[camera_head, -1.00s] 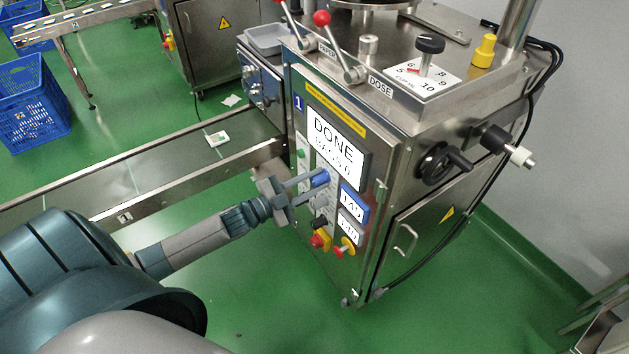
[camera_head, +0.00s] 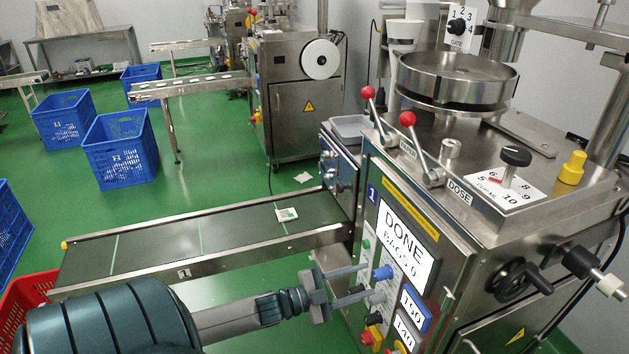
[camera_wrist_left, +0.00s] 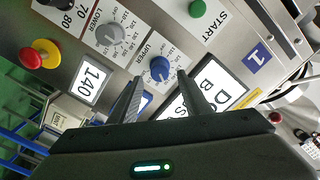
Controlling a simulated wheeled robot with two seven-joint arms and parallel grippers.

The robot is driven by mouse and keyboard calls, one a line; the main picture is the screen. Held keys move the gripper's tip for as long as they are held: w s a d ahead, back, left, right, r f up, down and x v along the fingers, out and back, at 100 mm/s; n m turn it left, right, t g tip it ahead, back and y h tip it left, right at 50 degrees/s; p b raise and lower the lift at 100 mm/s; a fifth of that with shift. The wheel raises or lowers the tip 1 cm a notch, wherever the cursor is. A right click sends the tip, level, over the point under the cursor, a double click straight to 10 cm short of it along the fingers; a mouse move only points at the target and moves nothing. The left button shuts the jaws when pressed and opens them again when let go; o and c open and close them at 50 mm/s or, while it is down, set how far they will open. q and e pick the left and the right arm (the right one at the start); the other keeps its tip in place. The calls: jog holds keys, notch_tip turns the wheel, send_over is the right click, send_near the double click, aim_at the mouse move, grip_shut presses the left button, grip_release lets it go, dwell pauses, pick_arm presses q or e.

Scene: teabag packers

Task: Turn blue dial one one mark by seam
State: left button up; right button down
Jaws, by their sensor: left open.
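The blue dial (camera_head: 382,272) is on the front panel of the machine numbered 1. In the left wrist view the blue dial (camera_wrist_left: 160,69) is labelled UPPER, with a ring of marks around it. My left gripper (camera_head: 366,281) is open and points at the panel, its tips just short of the dial. In the left wrist view the open fingers (camera_wrist_left: 160,80) stand on either side of the dial, and nothing is held. The blue-framed readout (camera_head: 415,308) appears to show 150. My right gripper is not in view.
A grey LOWER dial (camera_wrist_left: 111,37), a green START button (camera_wrist_left: 197,8) and a red stop button (camera_wrist_left: 40,54) share the panel. The screen (camera_head: 405,245) reads DONE. A conveyor (camera_head: 150,246) runs left from the machine, with one teabag packet (camera_head: 287,215) on it.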

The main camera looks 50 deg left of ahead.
pick_arm(q)
jog(key=b+v, duration=0.1)
jog(key=v, duration=1.1)
jog(key=shift+s, duration=0.2)
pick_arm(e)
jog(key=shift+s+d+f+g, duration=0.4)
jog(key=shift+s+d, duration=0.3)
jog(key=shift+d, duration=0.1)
pick_arm(q)
jog(key=shift+a, duration=0.1)
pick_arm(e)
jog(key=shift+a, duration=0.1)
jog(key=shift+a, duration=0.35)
